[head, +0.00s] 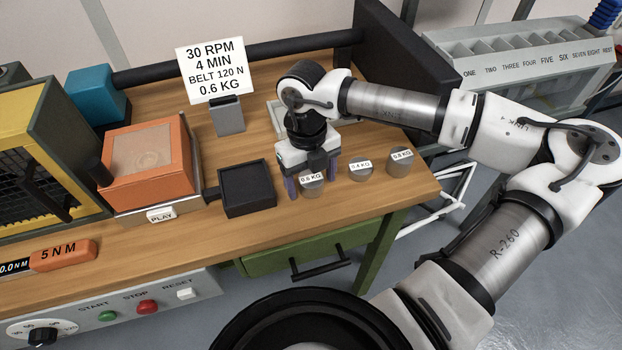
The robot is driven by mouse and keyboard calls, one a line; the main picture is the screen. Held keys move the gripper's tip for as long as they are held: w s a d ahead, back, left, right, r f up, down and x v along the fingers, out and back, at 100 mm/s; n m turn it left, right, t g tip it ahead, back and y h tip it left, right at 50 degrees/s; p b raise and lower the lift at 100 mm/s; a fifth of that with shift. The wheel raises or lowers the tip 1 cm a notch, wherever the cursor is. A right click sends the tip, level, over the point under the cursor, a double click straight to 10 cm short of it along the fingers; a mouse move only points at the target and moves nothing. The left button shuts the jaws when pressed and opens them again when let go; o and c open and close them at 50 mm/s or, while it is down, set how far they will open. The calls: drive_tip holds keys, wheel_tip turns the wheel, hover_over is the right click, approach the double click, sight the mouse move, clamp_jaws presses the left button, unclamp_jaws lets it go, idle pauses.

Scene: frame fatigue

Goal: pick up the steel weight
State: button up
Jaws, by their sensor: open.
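Three steel weights stand in a row on the wooden bench top near its right front edge. They are short grey cylinders with white labels. The left weight (311,189) seems to read 0.6 KG, the middle weight (361,174) 0.4 KG and the right weight (400,167) 0.8 KG; the print is small. My gripper (312,184) points down at the left weight. Its purple-tipped fingers are open, one on each side of that weight. I cannot tell whether either finger touches it. The gripper body hides the area behind this weight.
A sign (211,70) reading 30 RPM, 4 MIN, BELT 120 N, 0.6 KG stands behind. A black square tray (247,188) lies left of the gripper, beside an orange box (150,165). A green drawer (300,245) is below. A numbered rack (530,55) stands at right.

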drive_tip(key=c, duration=1.5)
drive_tip(key=shift+r, duration=0.1)
